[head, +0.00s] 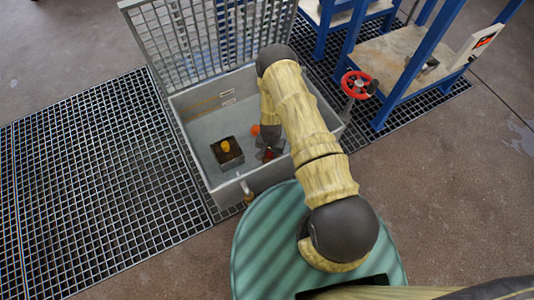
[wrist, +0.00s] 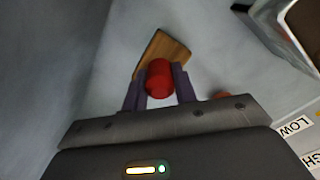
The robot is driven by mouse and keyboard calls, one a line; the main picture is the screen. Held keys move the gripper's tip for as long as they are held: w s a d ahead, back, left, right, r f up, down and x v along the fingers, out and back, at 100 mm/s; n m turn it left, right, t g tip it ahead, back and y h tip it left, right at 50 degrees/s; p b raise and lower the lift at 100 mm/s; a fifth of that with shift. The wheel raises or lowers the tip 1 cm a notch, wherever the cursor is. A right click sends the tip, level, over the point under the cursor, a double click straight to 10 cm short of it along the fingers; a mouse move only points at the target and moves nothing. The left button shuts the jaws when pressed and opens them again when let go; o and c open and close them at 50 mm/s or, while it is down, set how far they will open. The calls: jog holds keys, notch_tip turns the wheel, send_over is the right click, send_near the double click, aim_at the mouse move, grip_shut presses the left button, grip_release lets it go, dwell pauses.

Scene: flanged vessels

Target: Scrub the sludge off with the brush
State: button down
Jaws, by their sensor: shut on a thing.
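My gripper (head: 270,152) is low inside the open grey tank (head: 187,106). In the wrist view my gripper (wrist: 160,85) is shut on a red, round brush handle (wrist: 159,78). The brush's wooden block (wrist: 168,50) shows just beyond the fingers, tilted in the picture. Its bristles are hidden. In the head view only a bit of red shows at the fingers. To the left of my gripper, a dark square tray or block (head: 227,160) with a yellow lump (head: 225,146) stands on the tank floor. I cannot make out the sludge for sure.
An orange round thing (head: 255,130) lies near my gripper. Labels LOW (wrist: 296,126) and another mark the tank wall. The raised grating lid (head: 180,40) stands behind the tank. A red valve wheel (head: 357,84) and blue frame (head: 400,85) stand at right.

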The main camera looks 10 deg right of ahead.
jog(key=shift+w+d, duration=0.1)
dwell(0.3)
jog(key=shift+w+d+f, duration=0.1)
jog(key=shift+w+d, duration=0.2)
jog(key=shift+d, duration=0.6)
jog(key=shift+w+d+f+b, duration=0.1)
jog(key=shift+w+d+b, duration=0.1)
jog(key=shift+d, duration=0.5)
jog(key=shift+w+d+f+b, duration=0.1)
jog(key=shift+w+d+b, duration=0.1)
jog(key=shift+d, duration=0.6)
jog(key=shift+w+d, duration=0.15)
jog(key=shift+d, duration=0.25)
jog(key=shift+w+d+b, duration=0.15)
jog(key=shift+w+d, duration=0.1)
jog(key=shift+d, duration=0.6)
jog(key=shift+w+d+b, duration=0.15)
jog(key=shift+w+d, duration=0.1)
jog(key=shift+d, duration=0.55)
jog(key=shift+w+d+r+b, duration=0.1)
jog(key=shift+w+d+b, duration=0.2)
jog(key=shift+d, duration=0.75)
jog(key=shift+w+d+r+b, duration=0.15)
jog(key=shift+w+d, duration=0.2)
jog(key=shift+d, duration=0.65)
jog(key=shift+f, duration=0.1)
